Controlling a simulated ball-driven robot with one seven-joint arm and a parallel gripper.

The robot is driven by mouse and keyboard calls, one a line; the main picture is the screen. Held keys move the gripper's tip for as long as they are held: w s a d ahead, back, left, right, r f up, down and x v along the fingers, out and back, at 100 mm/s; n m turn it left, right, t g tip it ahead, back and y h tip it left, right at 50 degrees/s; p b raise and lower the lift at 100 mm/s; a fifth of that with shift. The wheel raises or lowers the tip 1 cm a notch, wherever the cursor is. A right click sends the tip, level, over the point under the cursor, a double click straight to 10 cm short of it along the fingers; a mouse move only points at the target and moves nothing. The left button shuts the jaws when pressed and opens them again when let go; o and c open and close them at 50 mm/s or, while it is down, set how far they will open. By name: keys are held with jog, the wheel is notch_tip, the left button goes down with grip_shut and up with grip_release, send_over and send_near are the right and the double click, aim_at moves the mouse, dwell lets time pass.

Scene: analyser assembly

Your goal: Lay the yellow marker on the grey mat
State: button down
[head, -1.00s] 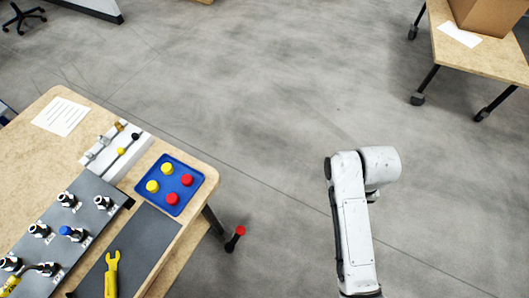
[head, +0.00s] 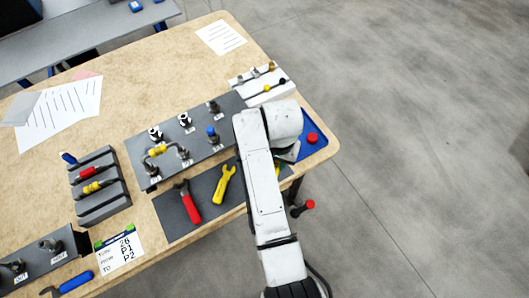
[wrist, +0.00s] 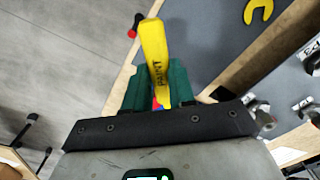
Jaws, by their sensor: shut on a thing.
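The yellow marker (wrist: 154,50), lettered PAINT, is in my gripper (wrist: 158,82) in the wrist view. The green fingers are shut on it, and its yellow end points away from the wrist. The grey mat (wrist: 205,35) shows just beyond and to the right of the marker in that view. I cannot tell the marker's height above the table.
A grey panel with fittings (head: 200,138) stands behind the mat. A blue tray (head: 317,149) with a red cap (head: 312,138) is partly hidden to the right of my arm. A white rack (head: 265,95) stands behind it. The mat is bare between and beside the tools.

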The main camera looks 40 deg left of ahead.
jog(key=s+a, duration=0.3)
jog(key=a, duration=0.3)
jog(key=f+b, duration=0.3)
jog(key=b, duration=0.1)
jog(key=shift+s+f+n+b, duration=0.2)
jog(key=shift+f+n+b, duration=0.15)
jog(key=shift+n, duration=0.05)
jog(key=shift+f+b, duration=0.3)
jog(key=shift+f, duration=0.45)
jog(key=shift+f, duration=0.35)
jog(key=c, duration=0.9)
grip_release()
jog(key=shift+o, duration=0.2)
notch_tip(320, 180, up, 11)
jog(key=shift+b, duration=0.3)
jog(key=shift+f, duration=0.1)
